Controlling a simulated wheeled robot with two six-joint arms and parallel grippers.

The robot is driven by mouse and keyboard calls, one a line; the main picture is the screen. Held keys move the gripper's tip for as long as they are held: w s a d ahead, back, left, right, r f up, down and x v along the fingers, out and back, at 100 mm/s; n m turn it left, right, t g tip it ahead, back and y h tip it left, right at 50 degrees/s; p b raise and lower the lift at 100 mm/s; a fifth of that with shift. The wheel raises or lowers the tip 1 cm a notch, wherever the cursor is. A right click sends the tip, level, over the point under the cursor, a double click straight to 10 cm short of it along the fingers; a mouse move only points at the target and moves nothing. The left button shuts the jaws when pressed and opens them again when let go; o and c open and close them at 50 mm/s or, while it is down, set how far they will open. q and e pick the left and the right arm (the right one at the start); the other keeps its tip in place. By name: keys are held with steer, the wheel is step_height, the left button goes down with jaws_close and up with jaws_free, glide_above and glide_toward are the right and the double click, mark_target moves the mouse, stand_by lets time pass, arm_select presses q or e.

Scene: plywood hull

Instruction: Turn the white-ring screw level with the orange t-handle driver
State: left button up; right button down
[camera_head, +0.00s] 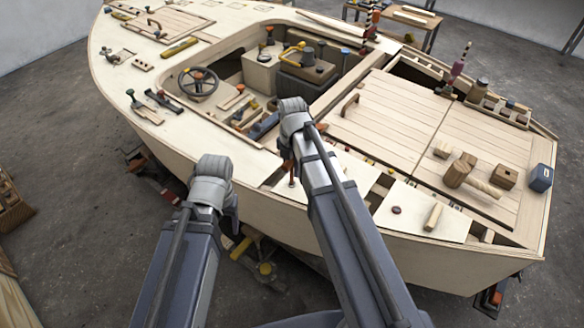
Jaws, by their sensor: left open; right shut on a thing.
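My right gripper (287,152) points down over the near side deck of the plywood hull, mostly hidden behind its own wrist. It is shut on the orange t-handle driver (287,164), of which only a small orange-red part shows. A thin reddish shaft (291,182) stands just below, at the deck's slot; I cannot tell whether it is the driver's or another part. The white-ring screw cannot be made out. My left gripper (233,222) is open, hanging outside the hull's near side, partly hidden by its wrist.
The hull deck (250,165) has an open cockpit with a steering wheel (198,82). Wooden hatch panels (385,110) lie to the right, with blocks, a mallet (457,174) and a blue box (540,178). Loose tools lie on the left deck. Grey floor is free at left.

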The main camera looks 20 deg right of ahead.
steer(key=shift+r, duration=0.1)
steer(key=shift+r+p, duration=0.35)
steer(key=shift+p, duration=0.2)
